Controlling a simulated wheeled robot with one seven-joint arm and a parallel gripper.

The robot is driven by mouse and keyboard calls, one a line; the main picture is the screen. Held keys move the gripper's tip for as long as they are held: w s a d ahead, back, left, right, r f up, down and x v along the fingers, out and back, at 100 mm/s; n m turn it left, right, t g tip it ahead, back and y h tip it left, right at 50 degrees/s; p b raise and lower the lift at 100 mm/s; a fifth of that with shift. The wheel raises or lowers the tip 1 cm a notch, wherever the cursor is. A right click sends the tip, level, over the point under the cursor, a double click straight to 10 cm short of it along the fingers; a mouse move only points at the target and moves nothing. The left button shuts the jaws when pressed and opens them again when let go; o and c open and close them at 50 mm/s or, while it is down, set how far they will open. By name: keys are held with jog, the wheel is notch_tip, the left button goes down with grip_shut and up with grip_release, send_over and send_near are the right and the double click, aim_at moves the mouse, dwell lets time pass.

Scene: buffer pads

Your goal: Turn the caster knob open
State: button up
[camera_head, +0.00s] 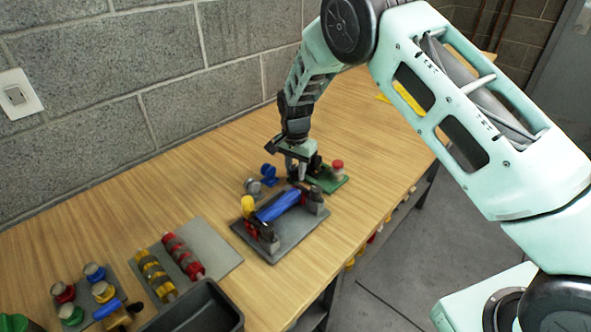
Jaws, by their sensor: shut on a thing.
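My gripper (295,174) points down over the table at the near left edge of a small green plate (338,184). It is shut on a small part there, seemingly the caster knob, which the fingers mostly hide; its turned position cannot be told. A red-topped knob (337,164) stands on the green plate to the right of the gripper. A blue knob-like piece (268,170) and a grey round piece (252,186) stand just left of the gripper.
Farther left are a grey plate (220,252) with striped rollers, a black tray (195,312) and several coloured knobs. The table behind my gripper is mostly clear.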

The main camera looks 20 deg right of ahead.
aim_at(295, 167)
jog(key=n, duration=1.3)
jog(key=shift+n+b, duration=0.3)
jog(key=shift+n, duration=0.1)
dwell(0.4)
jog(key=o, duration=1)
jog(key=shift+r, duration=0.15)
notch_tip(295, 167, up, 17)
jog(key=b, duration=0.1)
jog(key=shift+r, duration=0.1)
